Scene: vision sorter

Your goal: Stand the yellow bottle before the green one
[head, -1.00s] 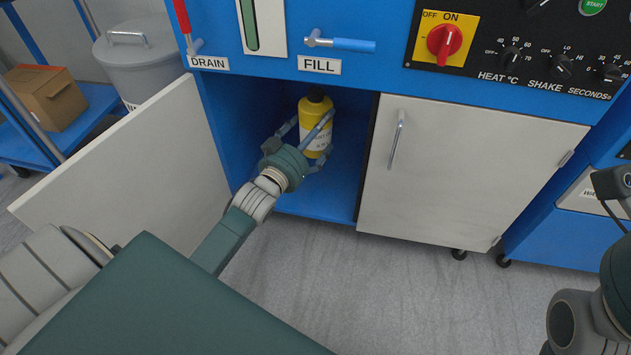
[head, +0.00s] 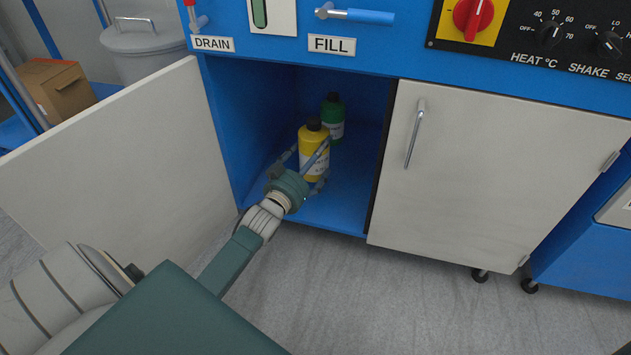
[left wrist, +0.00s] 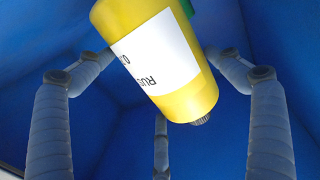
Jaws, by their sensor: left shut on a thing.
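The yellow bottle (head: 313,150) has a black cap and a white label and is upright inside the open blue cabinet. My left gripper (head: 302,178) is shut on it, with fingers around its lower part. In the left wrist view the yellow bottle (left wrist: 185,95) fills the space between the grey fingers, its cap toward the bottom of the picture. The green bottle (head: 333,112) stands behind it and slightly right, its lower part partly hidden. A bit of the green bottle (left wrist: 233,72) shows behind the yellow one. Whether the yellow bottle touches the floor is unclear. My right gripper is out of view.
The left cabinet door (head: 110,165) stands open beside my left arm. The right door (head: 490,175) is shut. The cabinet floor (head: 335,217) is bare in front of the bottles. A blue FILL handle (head: 365,16) is above the opening.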

